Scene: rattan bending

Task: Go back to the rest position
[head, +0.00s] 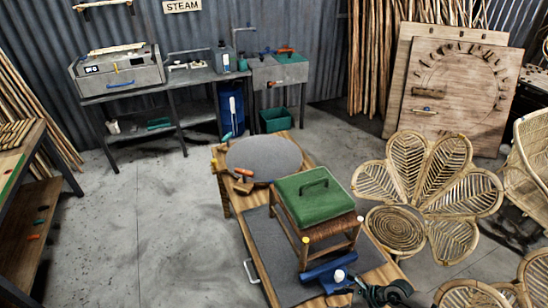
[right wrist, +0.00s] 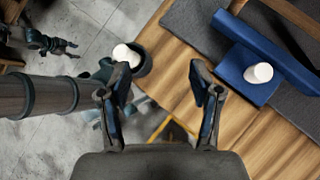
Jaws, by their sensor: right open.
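In the right wrist view my right gripper (right wrist: 163,92) is open, with its two dark fingers apart and nothing between them. It hangs over the wooden board (right wrist: 165,60) near its edge. A blue block with a white knob (right wrist: 258,75) lies to the right of the fingers and apart from them. In the head view that blue block (head: 318,272) lies on the grey mat. Dark gripper-like parts (head: 380,293) show at the bottom edge, cut off, and I cannot tell which arm they belong to. I cannot make out my left gripper.
A rattan stool (head: 320,232) with a green handled block (head: 312,195) on top stands on the board. A rattan petal chair back (head: 430,180) is close on the right. A workbench (head: 30,190) stands at the left. The floor (head: 170,230) between is clear.

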